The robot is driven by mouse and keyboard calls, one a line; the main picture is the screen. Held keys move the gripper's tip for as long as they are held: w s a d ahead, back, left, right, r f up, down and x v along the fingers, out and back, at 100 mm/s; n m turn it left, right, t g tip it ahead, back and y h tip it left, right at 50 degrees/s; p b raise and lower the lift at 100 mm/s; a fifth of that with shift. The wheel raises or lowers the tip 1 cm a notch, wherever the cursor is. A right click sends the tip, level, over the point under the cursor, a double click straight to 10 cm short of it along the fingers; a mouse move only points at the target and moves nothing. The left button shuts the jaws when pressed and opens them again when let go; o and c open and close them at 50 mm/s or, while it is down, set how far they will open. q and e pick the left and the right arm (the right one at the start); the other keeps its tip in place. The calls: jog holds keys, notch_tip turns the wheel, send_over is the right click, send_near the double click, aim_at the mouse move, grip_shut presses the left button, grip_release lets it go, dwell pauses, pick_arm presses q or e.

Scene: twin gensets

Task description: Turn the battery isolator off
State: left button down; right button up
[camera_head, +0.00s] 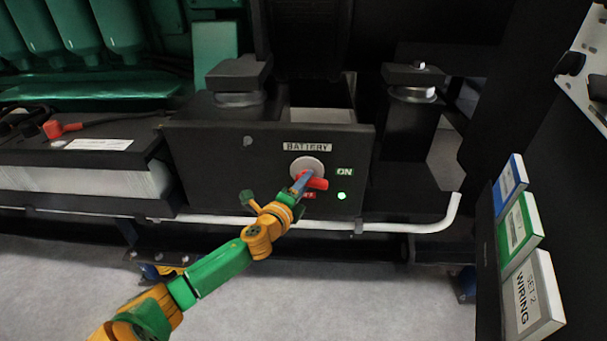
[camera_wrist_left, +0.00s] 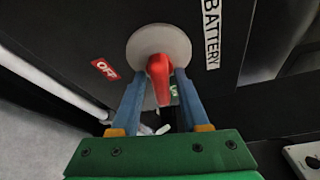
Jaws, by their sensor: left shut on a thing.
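The battery isolator has a pale round disc (camera_head: 307,166) and a red handle (camera_head: 317,183) on the front of a black box (camera_head: 230,150), under a BATTERY label (camera_head: 307,147). In the head view the handle's visible end points right. A green ON label (camera_head: 344,171) is to its right, with a lit green lamp (camera_head: 341,196) below. A red OFF label (camera_wrist_left: 105,69) shows in the left wrist view and is mostly hidden in the head view. My left gripper (camera_head: 299,182) is at the handle, its two blue fingers shut on either side of the red handle (camera_wrist_left: 160,75). My right gripper is out of view.
A white pipe (camera_head: 400,227) runs below the box. A battery with a red terminal cap (camera_head: 62,129) stands at the left. Boxes including SET 2 WIRING (camera_head: 527,296) are at the right. Black mounts rise behind the box. The grey floor in front is clear.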

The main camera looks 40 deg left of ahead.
pick_arm(q)
jog(key=shift+w+d+r+m+g+y+p, duration=0.15)
jog(key=shift+m+g+y+p, duration=0.6)
jog(key=shift+m+p, duration=1.4)
jog(key=shift+r+m+g+y+p, duration=0.1)
jog(key=shift+m+g+y+p, duration=0.65)
jog(key=shift+m+p, duration=1.4)
jog(key=shift+w+d+r+m+g+y+p, duration=0.15)
jog(key=shift+m+g+y+p, duration=0.65)
jog(key=shift+p, duration=2.35)
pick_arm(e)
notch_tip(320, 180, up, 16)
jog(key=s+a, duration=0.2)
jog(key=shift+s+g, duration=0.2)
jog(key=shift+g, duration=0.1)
pick_arm(q)
jog(key=shift+s+a+m, duration=0.1)
jog(key=shift+m, duration=0.3)
jog(key=c, duration=0.7)
grip_release()
